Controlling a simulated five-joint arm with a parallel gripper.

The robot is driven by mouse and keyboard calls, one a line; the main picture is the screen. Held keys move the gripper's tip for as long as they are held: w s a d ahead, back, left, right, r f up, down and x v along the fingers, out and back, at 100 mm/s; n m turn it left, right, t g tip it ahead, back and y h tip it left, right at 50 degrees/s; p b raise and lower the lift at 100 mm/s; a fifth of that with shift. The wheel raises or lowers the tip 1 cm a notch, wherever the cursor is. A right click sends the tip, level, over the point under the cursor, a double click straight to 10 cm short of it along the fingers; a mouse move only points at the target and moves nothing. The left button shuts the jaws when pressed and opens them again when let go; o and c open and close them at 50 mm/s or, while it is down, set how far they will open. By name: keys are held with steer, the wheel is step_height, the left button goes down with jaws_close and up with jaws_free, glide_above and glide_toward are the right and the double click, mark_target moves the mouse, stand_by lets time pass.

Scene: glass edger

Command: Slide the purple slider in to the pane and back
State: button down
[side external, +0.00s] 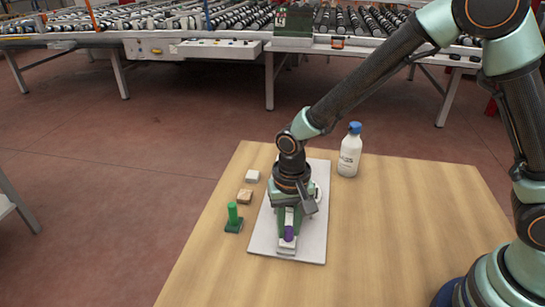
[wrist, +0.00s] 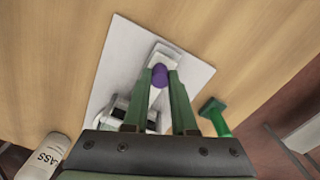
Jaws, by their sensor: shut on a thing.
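The purple slider (side external: 289,233) is a small upright purple knob near the front end of a white board (side external: 314,247). In the wrist view the purple slider (wrist: 159,75) sits between my two green fingertips, at the end of a light rail (wrist: 167,54). My gripper (side external: 288,225) points down over the board and is shut on the slider; the wrist view also shows my gripper (wrist: 160,82). A dark and pale fixture (wrist: 139,113) stands on the board behind the fingers, partly hidden by them. I cannot make out the pane clearly.
A white bottle with a blue cap (side external: 349,152) stands right of the board. The table (side external: 400,210) is clear to the right.

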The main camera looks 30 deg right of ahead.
mark_target(291, 222)
steer(key=shift+w+d, duration=1.7)
steer(key=c, duration=0.7)
jaws_free()
steer(key=shift+r, duration=0.1)
step_height(291, 222, up, 12)
